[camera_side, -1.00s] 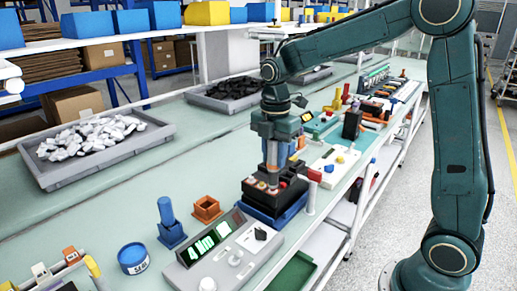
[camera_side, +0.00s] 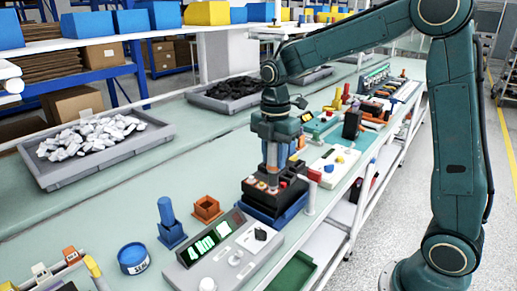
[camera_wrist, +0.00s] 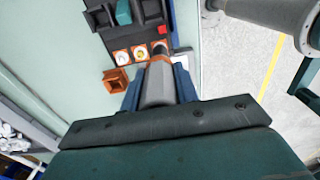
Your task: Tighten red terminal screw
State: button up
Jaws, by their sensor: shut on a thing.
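My gripper (camera_side: 275,152) points down over the breaker and is shut on a grey cylindrical driver with an orange band (camera_wrist: 159,82). The driver also shows in the side view (camera_side: 272,178), upright, its lower end at the top of the breaker. The black breaker (camera_wrist: 124,36) sits in a blue holder (camera_side: 272,222). In the wrist view, two terminals with orange surrounds and pale screws are visible; the driver's end covers the place beside them, so that screw is hidden. A small red square (camera_wrist: 162,29) lies just beyond the driver's end. Contact with the screw cannot be seen.
An orange open box (camera_side: 207,208), a blue post in a stand (camera_side: 171,235) and a meter with a green display (camera_side: 222,250) stand near the breaker. A white post (camera_side: 310,195) stands close on the right. A tray of white parts (camera_side: 62,178) lies further left.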

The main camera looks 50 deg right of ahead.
jog(key=shift+f, duration=0.6)
dwell(2.0)
jog(key=shift+r, duration=0.25)
dwell(0.6)
jog(key=shift+r, duration=2.75)
